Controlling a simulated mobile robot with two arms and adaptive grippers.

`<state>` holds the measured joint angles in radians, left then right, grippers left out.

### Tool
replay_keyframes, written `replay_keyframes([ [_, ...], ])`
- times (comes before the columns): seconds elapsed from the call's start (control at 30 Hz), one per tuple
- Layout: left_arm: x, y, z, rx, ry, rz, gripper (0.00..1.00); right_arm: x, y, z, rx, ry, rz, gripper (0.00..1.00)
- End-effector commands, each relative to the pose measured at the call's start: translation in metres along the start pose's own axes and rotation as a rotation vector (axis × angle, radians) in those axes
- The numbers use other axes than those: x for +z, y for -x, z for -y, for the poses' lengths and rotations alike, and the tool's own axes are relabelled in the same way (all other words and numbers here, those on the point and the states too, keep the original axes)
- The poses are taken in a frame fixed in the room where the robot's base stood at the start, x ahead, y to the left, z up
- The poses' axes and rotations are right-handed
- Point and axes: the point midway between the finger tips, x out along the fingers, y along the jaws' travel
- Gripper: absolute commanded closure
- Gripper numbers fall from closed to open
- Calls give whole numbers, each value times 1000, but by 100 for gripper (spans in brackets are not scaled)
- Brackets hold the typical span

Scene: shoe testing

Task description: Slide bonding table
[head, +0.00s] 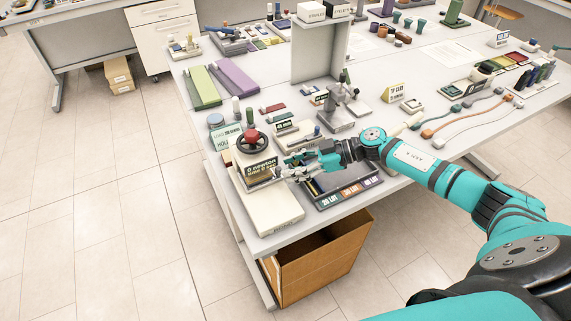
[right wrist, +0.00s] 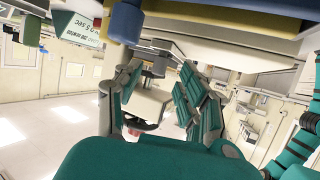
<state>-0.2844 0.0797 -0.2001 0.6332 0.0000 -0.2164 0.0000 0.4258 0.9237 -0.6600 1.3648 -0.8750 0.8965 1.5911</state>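The bonding device stands at the near left of the table in the head view. It has a pale sliding table or base plate (head: 268,212) lettered at its front edge, a box-shaped body (head: 258,172) with a "newton" label, and a dark handwheel with a red knob (head: 251,137) on top. My right gripper (head: 284,169) is just right of the labelled body, above the plate's right side. In the right wrist view, the fingers (right wrist: 160,95) are apart with a pale block (right wrist: 150,104) visible beyond the gap. I cannot tell whether they touch the device. My left gripper is out of view.
A grey stand (head: 318,60), small bottles and green and purple boards (head: 203,87) are farther back.

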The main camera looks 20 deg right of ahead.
Motion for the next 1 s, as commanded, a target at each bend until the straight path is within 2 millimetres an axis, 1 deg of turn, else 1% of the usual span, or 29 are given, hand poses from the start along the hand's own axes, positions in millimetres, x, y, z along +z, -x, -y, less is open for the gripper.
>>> replay_keyframes([
  [0.03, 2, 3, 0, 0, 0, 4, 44, -1, -7, 0, 0, -1, -1, 60],
  [0.1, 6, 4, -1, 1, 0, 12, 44, -1, -14, 0, 0, -1, -2, 60],
  [0.2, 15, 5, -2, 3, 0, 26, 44, 0, -20, 0, 1, 0, 0, 60],
  [0.33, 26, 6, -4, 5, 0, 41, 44, 0, -22, 0, 1, 0, 1, 60],
  [0.5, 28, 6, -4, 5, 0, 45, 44, 1, -22, 0, 1, 0, 1, 60],
  [0.57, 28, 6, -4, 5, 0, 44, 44, 1, -22, 0, 1, 0, 1, 66],
  [0.8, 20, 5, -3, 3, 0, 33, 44, 1, -22, 0, 2, 0, 1, 98],
  [0.83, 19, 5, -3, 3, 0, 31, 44, 1, -22, -1, 2, 0, 1, 100],
  [1.0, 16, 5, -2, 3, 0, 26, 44, 0, -21, -1, 3, 0, 1, 100],
])
